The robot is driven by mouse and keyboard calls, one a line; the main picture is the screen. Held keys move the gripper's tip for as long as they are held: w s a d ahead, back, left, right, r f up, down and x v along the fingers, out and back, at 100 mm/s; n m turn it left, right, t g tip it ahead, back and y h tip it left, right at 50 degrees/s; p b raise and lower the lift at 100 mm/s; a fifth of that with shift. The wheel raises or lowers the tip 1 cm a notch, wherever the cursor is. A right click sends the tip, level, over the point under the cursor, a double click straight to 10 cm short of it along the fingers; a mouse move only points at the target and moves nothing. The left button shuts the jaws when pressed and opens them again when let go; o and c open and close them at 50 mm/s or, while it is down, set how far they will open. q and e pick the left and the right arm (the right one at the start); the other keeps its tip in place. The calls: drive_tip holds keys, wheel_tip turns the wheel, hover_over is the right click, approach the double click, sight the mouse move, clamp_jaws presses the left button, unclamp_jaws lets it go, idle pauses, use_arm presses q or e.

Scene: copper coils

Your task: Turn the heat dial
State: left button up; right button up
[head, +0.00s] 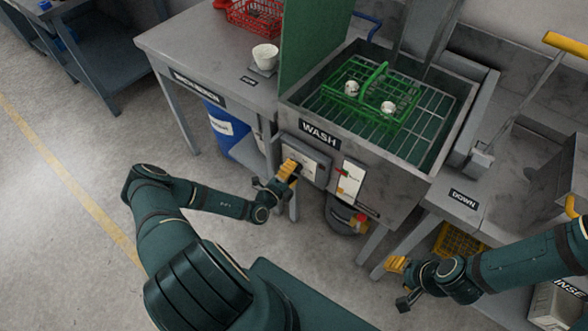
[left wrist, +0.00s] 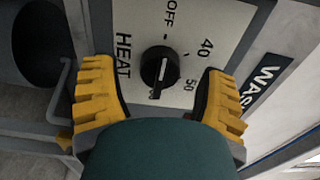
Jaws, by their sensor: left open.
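The heat dial (left wrist: 160,70) is a round black knob on a pale panel in the left wrist view. HEAT is printed to its left, OFF above it, and 40 and 50 to its right. Its raised bar runs roughly up and down in that view. My left gripper (left wrist: 158,97) is open, with one yellow finger on each side of the dial and a gap to both. In the head view my left gripper (head: 288,170) is at the panel (head: 312,160) below the WASH label and hides the dial. My right gripper (head: 398,280) is away to the right, empty.
A wash tank (head: 425,170) above the panel holds a green basket (head: 375,95) with white cups. A green screen (head: 312,45) stands left of it. A red and white switch panel (head: 350,182) lies just right of my left gripper. A blue drum (head: 222,130) stands under the left table.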

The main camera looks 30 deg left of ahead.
use_arm(q)
drive_tip(key=s, duration=1.1)
drive_tip(key=shift+s+a, duration=0.15)
drive_tip(key=shift+a, duration=0.25)
drive_tip(key=s+d+r+m+g+h, duration=0.1)
drive_tip(key=d+r+m+g+h, duration=0.1)
drive_tip(key=d+m+g+h, duration=0.55)
drive_tip(key=s+d+r+m+g+h, duration=0.2)
drive_tip(key=d+m+h, duration=0.3)
drive_tip(key=d+m, duration=0.55)
drive_tip(key=s+d+m+g+y, duration=0.45)
drive_tip(key=s+m+g, duration=0.5)
drive_tip(key=m, duration=0.65)
drive_tip(key=w+r+m+t+y, duration=0.2)
drive_tip(key=w+r+m+y, duration=0.3)
drive_tip(key=m, duration=1.2)
drive_tip(key=shift+w+d+r+t, duration=0.3)
drive_tip(key=shift+w+d+r, duration=0.1)
drive_tip(key=shift+w, duration=0.45)
